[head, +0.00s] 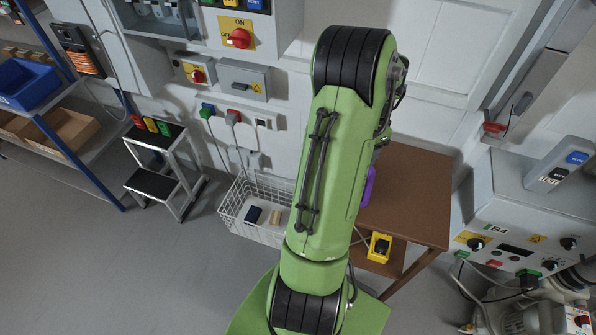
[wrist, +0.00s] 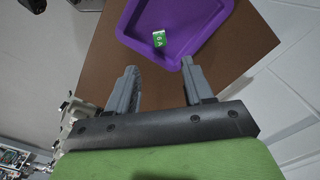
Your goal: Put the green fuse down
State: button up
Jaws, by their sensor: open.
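The green fuse (wrist: 158,38), a small green piece with a pale label, lies inside the purple tray (wrist: 128,22) in the wrist view. My gripper (wrist: 159,68) is open, with nothing between its two grey fingers. The fuse is ahead of the fingertips and apart from them. In the head view my green arm hides the gripper, the fuse and most of the tray; only a purple edge (head: 368,187) shows.
The tray sits on a brown table (head: 412,185). A white wire basket (head: 240,222) stands left of the table. A step stool (head: 160,165) holds small red, yellow and green pieces. A grey machine marked B4 (head: 505,222) stands at the right. Floor at the left is clear.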

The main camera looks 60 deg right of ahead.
jog(key=w+a+r+n+t+h, duration=0.1)
jog(key=w+a+r+n, duration=0.6)
jog(key=a, duration=0.4)
jog(key=w+a+r+n+t, duration=0.2)
jog(key=w+a+r+n, duration=0.4)
jog(key=w+a, duration=0.4)
jog(key=s+a+r+n+t, duration=0.1)
jog(key=s+a+n, duration=0.1)
jog(key=a, duration=0.4)
jog(key=s+a+r+n, duration=0.1)
jog(key=s+a+n, duration=0.2)
jog(key=a+n, duration=0.2)
jog(key=s+a+r+n+t+y, duration=0.1)
jog(key=s+a+n, duration=0.2)
jog(key=a, duration=0.5)
jog(key=shift+r+n+t, duration=0.3)
jog(key=shift+r+n, duration=0.1)
jog(key=shift+n, duration=0.3)
jog(key=shift+w, duration=0.1)
jog(key=shift+r, duration=0.25)
